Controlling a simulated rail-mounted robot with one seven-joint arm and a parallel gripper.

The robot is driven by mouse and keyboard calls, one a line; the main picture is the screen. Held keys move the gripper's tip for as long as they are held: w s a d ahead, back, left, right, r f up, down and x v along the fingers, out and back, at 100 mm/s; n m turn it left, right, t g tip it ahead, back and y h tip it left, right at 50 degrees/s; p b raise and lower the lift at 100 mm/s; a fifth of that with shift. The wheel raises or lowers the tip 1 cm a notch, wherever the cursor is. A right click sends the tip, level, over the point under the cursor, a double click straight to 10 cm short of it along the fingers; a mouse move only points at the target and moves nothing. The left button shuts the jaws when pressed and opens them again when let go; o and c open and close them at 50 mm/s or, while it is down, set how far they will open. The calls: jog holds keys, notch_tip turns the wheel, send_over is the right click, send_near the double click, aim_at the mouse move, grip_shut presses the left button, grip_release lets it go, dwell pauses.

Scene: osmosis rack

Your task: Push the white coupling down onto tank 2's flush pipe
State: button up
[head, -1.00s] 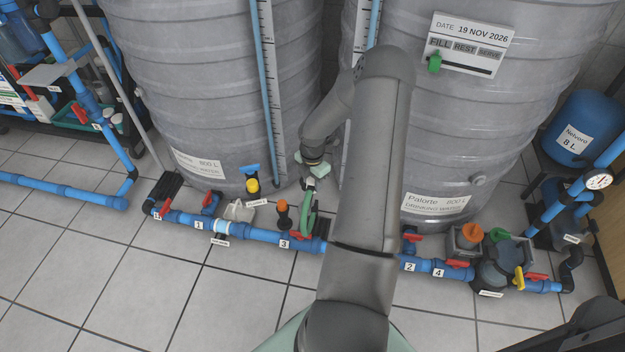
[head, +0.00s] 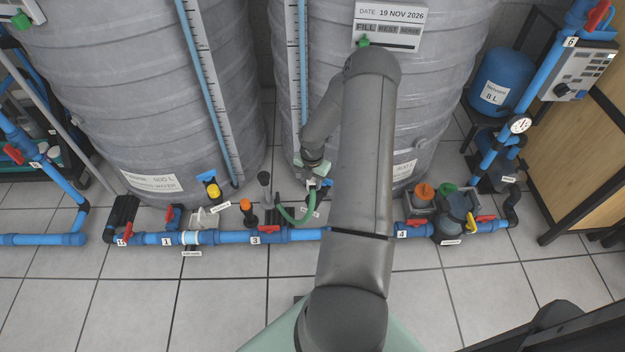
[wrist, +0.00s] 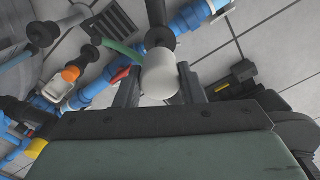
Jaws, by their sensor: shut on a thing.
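My gripper (wrist: 160,84) is shut on the white coupling (wrist: 160,72), a short pale cylinder between the two dark fingers in the wrist view. A green hose (wrist: 120,50) runs left from beside the coupling. A dark grey pipe (wrist: 157,14) lies in line beyond the coupling; I cannot tell whether they touch or whether it is tank 2's flush pipe. In the head view my gripper (head: 318,184) is low in front of the right tank (head: 420,110), and the green hose (head: 297,218) loops below it. My arm hides part of that tank and the pipework.
A blue pipe run (head: 215,238) with red valve handles crosses the floor in front of the tanks. A grey upright pipe (head: 264,182) and an orange-topped fitting (head: 246,207) stand left of my gripper. A pump unit (head: 453,212) stands at right. The front floor tiles are clear.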

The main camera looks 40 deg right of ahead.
aim_at(312, 197)
jog(key=shift+f+b, duration=2.25)
jog(key=shift+f, duration=0.6)
jog(key=shift+p, duration=0.45)
jog(key=shift+f+b, duration=0.3)
jog(key=shift+f, duration=0.1)
jog(key=o, duration=1)
notch_tip(312, 197, up, 18)
jog(key=p, duration=0.5)
jog(key=shift+f+p, duration=0.25)
jog(key=shift+p, duration=0.05)
